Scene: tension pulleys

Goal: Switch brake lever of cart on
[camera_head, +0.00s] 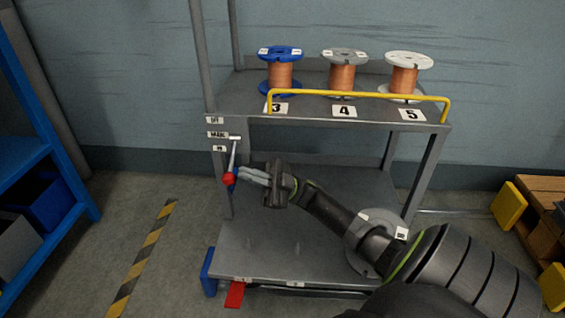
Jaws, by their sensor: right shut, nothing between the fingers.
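The grey metal cart (300,125) stands against the wall. Its brake lever (233,157) is on the left front post, beside small labels that appear to read OFF at the top, BRAKE in the middle and ON at the bottom. The lever points down from its pivot, and its red knob (229,179) hangs below the labels. My right gripper (241,174) is shut and empty, with its fingertips just right of the knob. I cannot tell whether they touch it. My left gripper is not in view.
Blue, grey and white spools (280,72) of copper wire stand on the top shelf behind a yellow rail (350,94). A red pedal-like piece (235,294) is at the cart's lower front. Blue shelving (40,150) is at left, a wooden pallet (545,205) at right. Floor left of the cart is free.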

